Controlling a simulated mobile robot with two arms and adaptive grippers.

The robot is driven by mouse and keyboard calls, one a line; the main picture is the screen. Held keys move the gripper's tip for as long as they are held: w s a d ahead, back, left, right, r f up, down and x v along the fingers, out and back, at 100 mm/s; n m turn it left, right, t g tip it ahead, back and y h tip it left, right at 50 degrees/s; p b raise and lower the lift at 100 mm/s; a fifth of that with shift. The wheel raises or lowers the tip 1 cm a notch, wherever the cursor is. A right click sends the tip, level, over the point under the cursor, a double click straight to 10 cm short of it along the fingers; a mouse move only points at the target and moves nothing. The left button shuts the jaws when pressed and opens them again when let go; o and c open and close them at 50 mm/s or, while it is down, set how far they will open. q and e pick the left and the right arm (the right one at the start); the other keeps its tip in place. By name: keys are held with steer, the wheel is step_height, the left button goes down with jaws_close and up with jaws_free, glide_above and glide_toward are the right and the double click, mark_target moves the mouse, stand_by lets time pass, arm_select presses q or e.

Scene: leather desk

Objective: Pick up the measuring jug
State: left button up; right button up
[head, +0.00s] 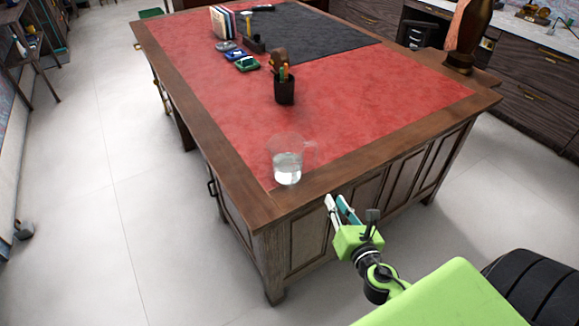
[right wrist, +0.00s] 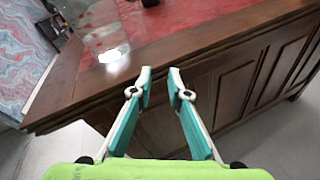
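The measuring jug (head: 288,166) is clear, with pale contents in its lower part. It stands upright on the red leather near the desk's front left corner, its handle towards the right. In the right wrist view the jug (right wrist: 110,55) shows as a bright patch, up and left of the fingers. My right gripper (head: 337,205) is in front of the desk's near edge, to the right of the jug and apart from it. In the right wrist view its two fingers (right wrist: 160,80) are spread with nothing between them. My left gripper is not in view.
The wooden desk (head: 236,200) has a raised-looking brown border around red leather. A dark pen cup (head: 284,92) stands behind the jug. Small trays (head: 247,63), books (head: 222,22) and a black mat (head: 310,35) lie further back. The leather right of the jug is clear.

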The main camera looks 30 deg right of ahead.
mark_target(316, 148)
step_height(316, 148, up, 8)
steer(key=a+n+t, duration=0.1)
steer(key=n+t, duration=0.1)
steer(key=n, duration=0.2)
steer(key=x, duration=0.2)
steer(key=p+x, duration=0.1)
steer(key=x, duration=0.5)
steer(key=shift+w+a+r, duration=0.2)
steer(key=shift+a+r, duration=0.1)
steer(key=shift+r, duration=0.1)
steer(key=shift+p+x, duration=0.45)
steer(key=shift+x, duration=2.7)
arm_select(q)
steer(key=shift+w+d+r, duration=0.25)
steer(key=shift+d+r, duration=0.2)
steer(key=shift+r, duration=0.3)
arm_select(e)
steer(key=shift+s+f, duration=0.1)
steer(key=shift+f, duration=0.05)
